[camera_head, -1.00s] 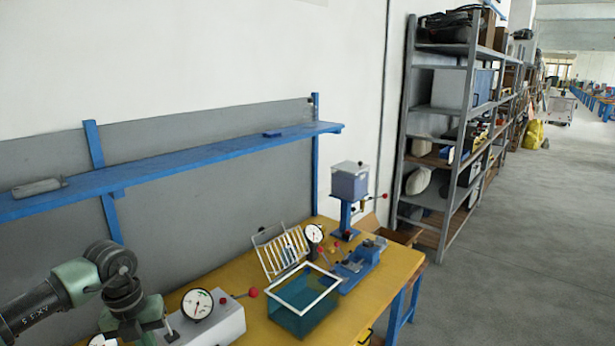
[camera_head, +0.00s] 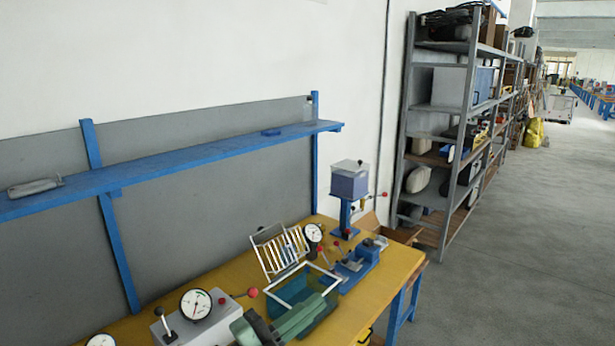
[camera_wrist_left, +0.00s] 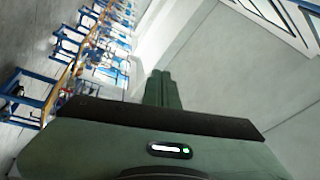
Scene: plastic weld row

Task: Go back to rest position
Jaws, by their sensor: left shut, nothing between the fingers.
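My left gripper (camera_head: 318,308) is dark green and shows at the bottom of the head view, in front of the teal bin. Its fingers lie close together and empty, pointing to the right. In the left wrist view the two fingers (camera_wrist_left: 162,90) stand side by side with nothing between them. My right gripper is in neither view.
The teal bin (camera_head: 291,269) with a pale rim stands on the yellow bench (camera_head: 400,262), partly covered by my gripper. A gauge box (camera_head: 209,322), a white rack (camera_head: 280,251) and a blue press (camera_head: 352,264) stand nearby. A blue shelf (camera_head: 200,174) runs behind. Open floor lies right.

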